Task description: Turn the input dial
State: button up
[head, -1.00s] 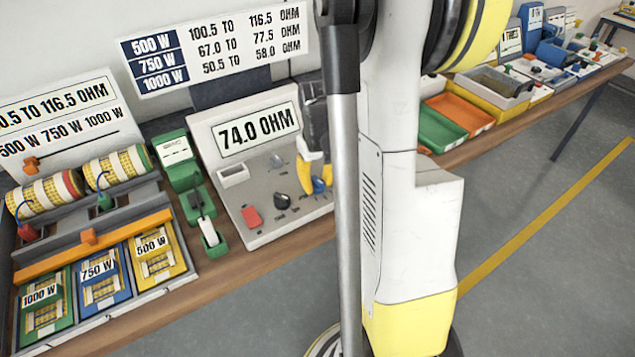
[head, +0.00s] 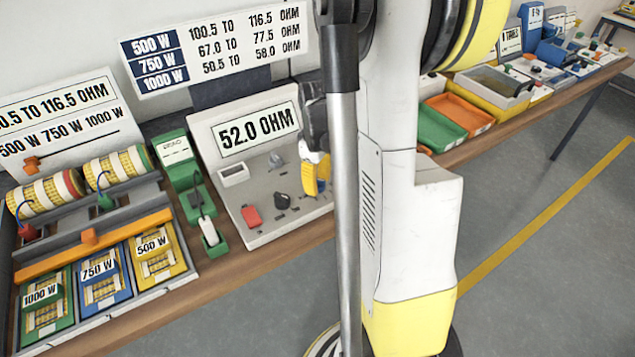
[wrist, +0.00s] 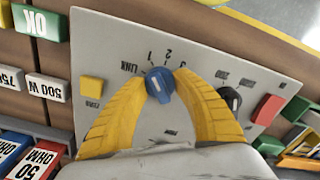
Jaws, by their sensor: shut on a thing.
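The input dial (wrist: 160,86) is a blue knob on the grey meter panel (wrist: 100,50), with marks LINK, 1, 2 and 3 around it in the wrist view. My gripper (wrist: 161,77) has its two yellow fingers shut on the dial, one on each side. In the head view my gripper (head: 316,172) is at the right side of the meter, partly behind my arm, and largely hides the dial. The meter's display (head: 256,130) reads 52.0 OHM.
A black knob (wrist: 230,98) and a red button (wrist: 268,109) sit to the right of the dial in the wrist view; a yellow button (wrist: 92,87) is to its left. A green device (head: 183,165) and a tray of coloured 500, 750 and 1000 W cards (head: 100,285) stand left of the meter.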

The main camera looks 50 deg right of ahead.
aim_at(317, 179)
dwell(0.3)
jog(key=o, duration=1.2)
jog(key=shift+o, duration=0.2)
notch_tip(317, 179, up, 12)
jog(key=s+a+r+m+t, duration=0.1)
jog(key=s+a+t, duration=0.1)
jog(key=a, duration=1)
jog(key=s+a+r+m+t, duration=0.1)
jog(key=a+t, duration=0.4)
jog(key=a, duration=0.8)
jog(key=s+r, duration=0.1)
jog(key=s, duration=0.1)
jog(key=shift+s+a+r+m, duration=0.25)
jog(key=shift+s+m, duration=0.05)
jog(key=shift+m, duration=0.1)
